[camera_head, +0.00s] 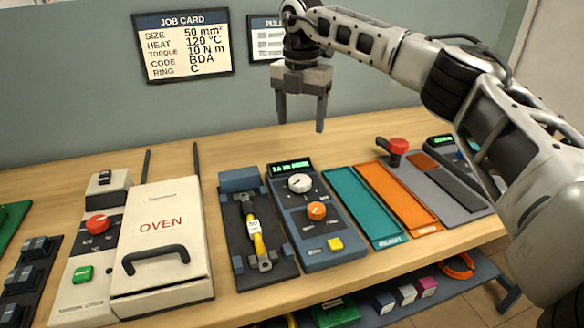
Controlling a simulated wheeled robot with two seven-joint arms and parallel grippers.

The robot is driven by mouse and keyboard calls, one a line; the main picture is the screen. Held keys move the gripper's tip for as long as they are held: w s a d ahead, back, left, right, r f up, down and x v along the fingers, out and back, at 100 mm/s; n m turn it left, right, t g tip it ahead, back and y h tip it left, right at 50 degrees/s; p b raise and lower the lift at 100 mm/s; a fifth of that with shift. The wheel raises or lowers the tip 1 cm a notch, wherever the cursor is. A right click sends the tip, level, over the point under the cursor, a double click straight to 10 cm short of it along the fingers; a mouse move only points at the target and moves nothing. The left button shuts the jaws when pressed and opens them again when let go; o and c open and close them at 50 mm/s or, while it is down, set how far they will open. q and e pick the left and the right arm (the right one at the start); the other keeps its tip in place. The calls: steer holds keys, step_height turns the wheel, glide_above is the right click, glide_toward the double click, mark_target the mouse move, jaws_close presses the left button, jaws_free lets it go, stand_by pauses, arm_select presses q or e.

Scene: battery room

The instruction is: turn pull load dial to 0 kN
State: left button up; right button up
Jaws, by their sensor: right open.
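A dark blue control unit (330,247) lies on the bench right of centre. It has a small green-lit display (290,167), too small to read surely. Below the display are a white dial (299,183) and an orange dial (316,211), with a yellow button (335,244) near the front. The dial labels and pointer settings are too small to read. My right gripper (301,122) is open and empty, fingers pointing down, in the air above and behind the unit, touching nothing. My left gripper is out of view.
Left of the unit is a clamp fixture (233,218) holding a yellow-sleeved piece, then a white oven (185,205). To the right are a teal tray (342,190), an orange tray (384,187) and a red knob (398,145). A job card (183,45) hangs on the wall.

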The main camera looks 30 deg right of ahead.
mark_target(300, 180)
steer(key=f, duration=0.5)
steer(key=f+p, duration=0.1)
steer(key=f, duration=0.9)
steer(key=shift+s, duration=0.25)
steer(key=shift+r, duration=0.1)
steer(key=c, duration=1)
